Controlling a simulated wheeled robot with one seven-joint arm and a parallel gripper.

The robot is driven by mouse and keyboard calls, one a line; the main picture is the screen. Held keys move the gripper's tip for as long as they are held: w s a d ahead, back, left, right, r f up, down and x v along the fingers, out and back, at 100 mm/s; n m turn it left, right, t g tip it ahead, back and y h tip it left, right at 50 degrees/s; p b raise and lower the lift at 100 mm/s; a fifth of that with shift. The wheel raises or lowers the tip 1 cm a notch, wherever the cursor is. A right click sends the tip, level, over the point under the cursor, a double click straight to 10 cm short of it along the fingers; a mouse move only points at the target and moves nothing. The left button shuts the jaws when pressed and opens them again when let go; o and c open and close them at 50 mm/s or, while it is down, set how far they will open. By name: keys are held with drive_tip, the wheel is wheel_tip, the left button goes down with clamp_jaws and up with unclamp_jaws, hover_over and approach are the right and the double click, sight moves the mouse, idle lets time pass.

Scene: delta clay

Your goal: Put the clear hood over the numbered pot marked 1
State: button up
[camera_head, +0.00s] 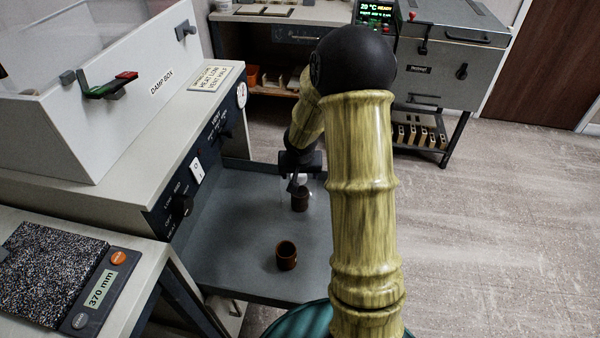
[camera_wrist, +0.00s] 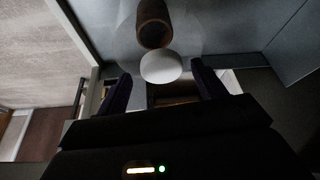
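The clear hood (camera_wrist: 190,38) shows as a faint see-through round shape with a white knob (camera_wrist: 160,67). A brown pot (camera_wrist: 154,22) shows through it; the pot appears to be under the hood, and also shows in the head view (camera_head: 300,202). A second brown pot (camera_head: 286,256) stands uncovered nearer the front of the grey shelf. No number is readable on either pot. My gripper (camera_head: 299,183) is above the hood. In the wrist view its dark fingers (camera_wrist: 160,72) are apart, on either side of the knob, with visible gaps.
The grey shelf (camera_head: 230,258) has bare room around the front pot. The damp box (camera_head: 130,110) and its control panel (camera_head: 198,172) border it at left. A scale reading 370 mm (camera_head: 100,288) is at lower left. A grey kiln-like cabinet (camera_head: 450,70) stands behind.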

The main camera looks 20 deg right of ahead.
drive_tip(key=p+v, duration=0.7)
drive_tip(key=v, duration=1)
drive_tip(key=shift+r, duration=0.2)
